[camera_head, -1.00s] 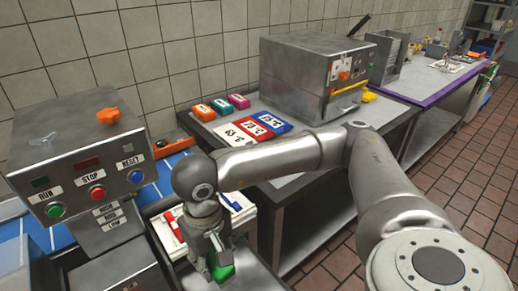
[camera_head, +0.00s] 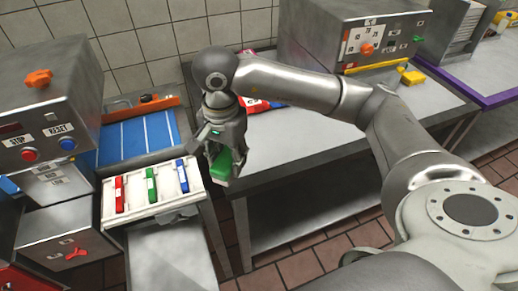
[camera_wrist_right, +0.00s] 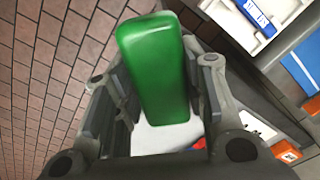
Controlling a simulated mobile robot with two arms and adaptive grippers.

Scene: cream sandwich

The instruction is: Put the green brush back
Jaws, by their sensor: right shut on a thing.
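My right gripper (camera_head: 220,165) is shut on a green brush (camera_head: 222,163), holding it in the air. The gripper is just right of a white tray (camera_head: 112,208), by the left end of the steel table (camera_head: 300,135). The wrist view shows the brush's green back between the right gripper's fingers (camera_wrist_right: 160,95), with a white part at its lower end (camera_wrist_right: 165,137). The tray holds a red piece (camera_head: 120,194), a green piece (camera_head: 151,185) and a blue piece (camera_head: 182,175) in separate slots. My left gripper is not in view.
A blue belt (camera_head: 135,138) lies behind the tray. A control box (camera_head: 45,120) stands at the left. A steel machine (camera_head: 350,45) stands on the table. My right arm partly covers red and blue cards (camera_head: 255,105). The table front is clear.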

